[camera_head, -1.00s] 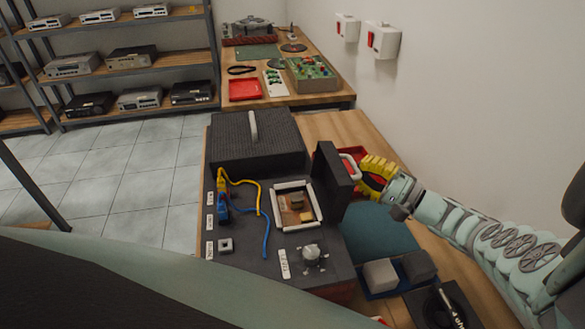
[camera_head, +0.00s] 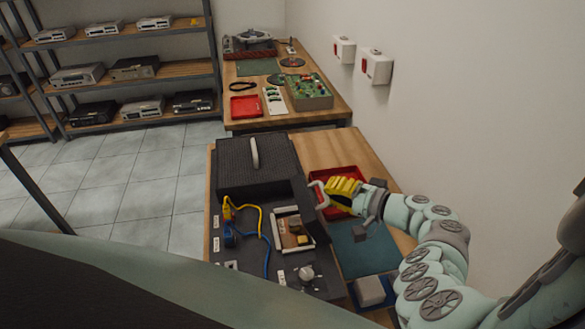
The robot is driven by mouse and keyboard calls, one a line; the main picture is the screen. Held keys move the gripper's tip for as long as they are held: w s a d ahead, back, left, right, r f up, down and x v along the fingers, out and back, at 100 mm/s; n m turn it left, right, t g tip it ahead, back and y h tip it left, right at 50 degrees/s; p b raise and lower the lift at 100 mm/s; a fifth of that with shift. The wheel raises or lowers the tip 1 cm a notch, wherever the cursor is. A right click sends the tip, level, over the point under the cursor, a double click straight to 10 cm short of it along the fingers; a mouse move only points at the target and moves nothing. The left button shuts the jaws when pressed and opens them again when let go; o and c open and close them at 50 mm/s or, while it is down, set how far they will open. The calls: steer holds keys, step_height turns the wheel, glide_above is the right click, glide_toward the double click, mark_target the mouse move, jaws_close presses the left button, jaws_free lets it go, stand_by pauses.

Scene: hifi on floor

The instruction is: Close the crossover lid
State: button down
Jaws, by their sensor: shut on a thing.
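The crossover lid (camera_head: 311,212) is a dark panel standing raised along the right side of a white-framed opening (camera_head: 279,216) in the dark unit. The opening is uncovered, and small parts show inside it. A pale loop handle (camera_head: 318,190) is on the lid's right side. My gripper (camera_head: 329,190), with yellow fingers, is shut on this handle. My arm reaches in from the right. The fingers hide part of the handle, and the lid's hinge is not clearly visible.
A dark ribbed cover with a handle (camera_head: 254,153) lies behind the opening. Yellow and blue cables (camera_head: 264,245) run left of it. A red tray (camera_head: 351,173) and grey block (camera_head: 369,290) are to the right. A wall bounds the right side.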

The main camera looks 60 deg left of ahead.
mark_target(297, 202)
steer(key=s, duration=0.1)
steer(key=s+a+n+t+h+p, duration=0.1)
steer(key=s, duration=0.1)
steer(key=s+r+n+t+h+p, duration=0.1)
steer(key=shift+s+a, duration=0.2)
steer(key=shift+a, duration=0.15)
steer(key=s+p, duration=0.1)
steer(key=s+a+n+t+h+p, duration=0.1)
steer(key=s+n+t+p, duration=0.1)
steer(key=shift+s+a+f+h, duration=0.2)
steer(key=shift+s+f+h, duration=0.05)
steer(key=shift+f+h, duration=0.1)
steer(key=shift+s+a+f+n+t+h+p, duration=0.25)
steer(key=shift+s+a+f+n+t+p, duration=0.1)
steer(key=shift+s+f+t+p, duration=0.3)
steer(key=shift+s+a+f+n+t+h+p, duration=0.2)
steer(key=shift+s+a+f+n+t+p, duration=0.15)
steer(key=shift+s+f+t+p, duration=0.35)
steer(key=shift+s+f, duration=0.15)
steer(key=shift+s, duration=0.05)
